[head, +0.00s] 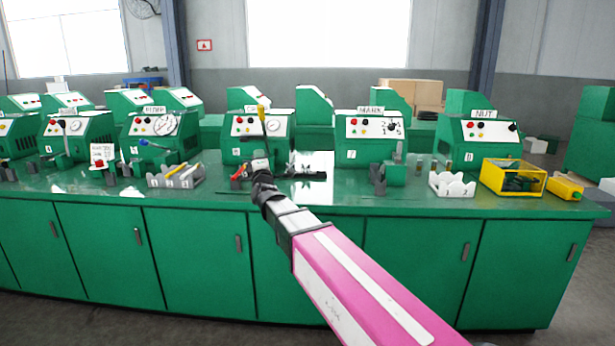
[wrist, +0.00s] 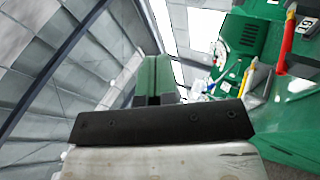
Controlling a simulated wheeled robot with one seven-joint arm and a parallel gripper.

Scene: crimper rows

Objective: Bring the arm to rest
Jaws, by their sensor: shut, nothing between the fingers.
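My arm reaches from the lower right over the front of the green bench in the head view. My gripper (head: 260,165) is at its end, in front of the middle machine (head: 253,137) with a yellow-tipped lever. The gripper is small and partly hidden by my own wrist there. In the wrist view my gripper's fingers (wrist: 158,75) stand close together beyond a dark bar, shut and with nothing seen between them. I cannot tell from the head view whether the gripper touches anything on the bench.
The green bench (head: 190,231) carries a row of machines. A white tray (head: 178,178) is left of my gripper. A machine marked MARK (head: 370,134), another white tray (head: 451,187) and a yellow bin (head: 513,177) stand to the right. Some bare benchtop lies along the front edge.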

